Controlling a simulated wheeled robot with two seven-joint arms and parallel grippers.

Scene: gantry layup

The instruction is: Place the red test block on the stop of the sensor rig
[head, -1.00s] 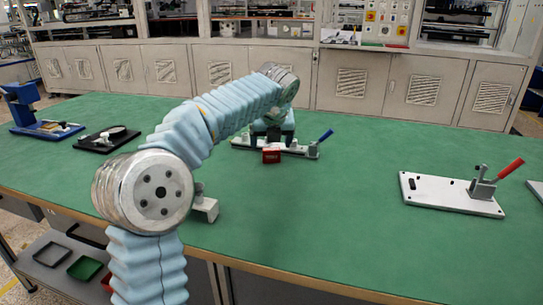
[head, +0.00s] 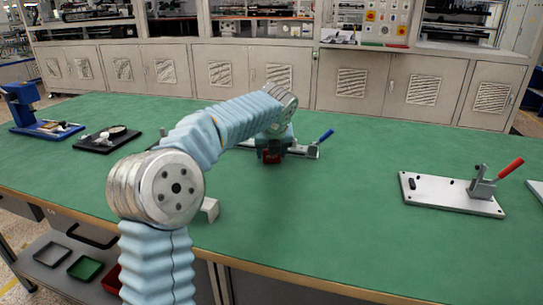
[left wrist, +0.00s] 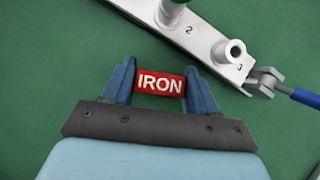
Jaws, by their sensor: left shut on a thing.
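The red test block (left wrist: 160,84), marked IRON, sits between the two blue fingers of my left gripper (left wrist: 161,82) in the left wrist view. The gripper is shut on it. In the head view the red block (head: 271,157) is partly covered by my left gripper (head: 272,152). Whether it touches the green table cannot be told. The sensor rig is a silver plate (left wrist: 203,40) with posts by the numbers 2 and 3, and a blue-handled lever at its end. The block is apart from it. In the head view the rig (head: 300,150) is partly hidden behind my arm.
A second silver plate (head: 430,190) with a red-handled clamp (head: 485,183) lies at the right. A blue stand (head: 25,105) and a black fixture (head: 105,138) are at the left. A small grey bracket (head: 210,209) is near the front edge. The middle right of the green table (head: 345,210) is clear.

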